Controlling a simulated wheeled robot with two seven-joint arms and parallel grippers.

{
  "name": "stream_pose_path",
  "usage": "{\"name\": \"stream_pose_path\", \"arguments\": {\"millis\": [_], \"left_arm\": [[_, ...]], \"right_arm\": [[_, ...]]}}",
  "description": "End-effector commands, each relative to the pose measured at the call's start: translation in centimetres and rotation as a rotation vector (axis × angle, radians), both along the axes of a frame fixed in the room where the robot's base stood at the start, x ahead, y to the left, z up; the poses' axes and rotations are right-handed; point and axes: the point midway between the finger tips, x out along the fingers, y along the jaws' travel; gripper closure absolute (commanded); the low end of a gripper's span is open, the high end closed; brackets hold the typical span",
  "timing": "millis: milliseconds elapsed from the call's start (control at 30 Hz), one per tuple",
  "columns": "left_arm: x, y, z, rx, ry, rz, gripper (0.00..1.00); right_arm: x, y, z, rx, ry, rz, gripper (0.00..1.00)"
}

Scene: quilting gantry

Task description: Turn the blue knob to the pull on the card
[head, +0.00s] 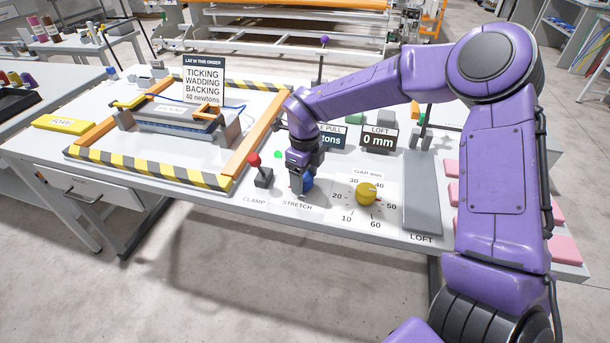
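The blue knob (308,182) sits on the table front above the word STRETCH, mostly covered by my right gripper (298,182). The gripper points down at the knob with a finger in front of it; I cannot tell whether the fingers grip it. The card (204,80) reads TICKING, WADDING, BACKING, 40 newtons. The pull display (331,138) is half hidden behind my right arm; only "E PULL" and "tons" show, and its number is covered. My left gripper is not in view.
A red-topped clamp lever (263,172) stands just left of the knob. A yellow gap dial (367,193) is to its right, then a grey loft plate (422,192) and pink blocks (563,247). A striped frame (150,168) fills the left. The loft display (379,138) reads 0 mm.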

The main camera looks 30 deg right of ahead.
Motion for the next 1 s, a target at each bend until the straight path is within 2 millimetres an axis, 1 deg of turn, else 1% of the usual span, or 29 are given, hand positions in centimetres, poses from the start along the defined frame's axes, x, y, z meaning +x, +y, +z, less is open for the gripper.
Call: {"name": "stream_pose_path", "arguments": {"millis": [33, 67, 100, 133, 1000], "left_arm": [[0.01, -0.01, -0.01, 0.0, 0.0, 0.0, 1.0], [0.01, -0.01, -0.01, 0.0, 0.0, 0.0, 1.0], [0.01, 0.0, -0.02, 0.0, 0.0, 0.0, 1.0], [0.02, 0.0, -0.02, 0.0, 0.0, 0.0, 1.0], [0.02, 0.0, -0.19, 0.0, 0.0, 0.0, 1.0]], "right_arm": [[0.01, 0.02, -0.01, 0.0, 0.0, 0.0, 0.5], [0.01, 0.03, -0.01, 0.0, 0.0, 0.001, 0.6], [0.01, 0.04, -0.01, 0.0, 0.0, 0.001, 0.73], [0.01, 0.05, -0.02, 0.0, 0.0, 0.001, 0.75], [-0.13, 0.11, -0.19, 0.002, 0.004, -0.032, 0.75]]}}
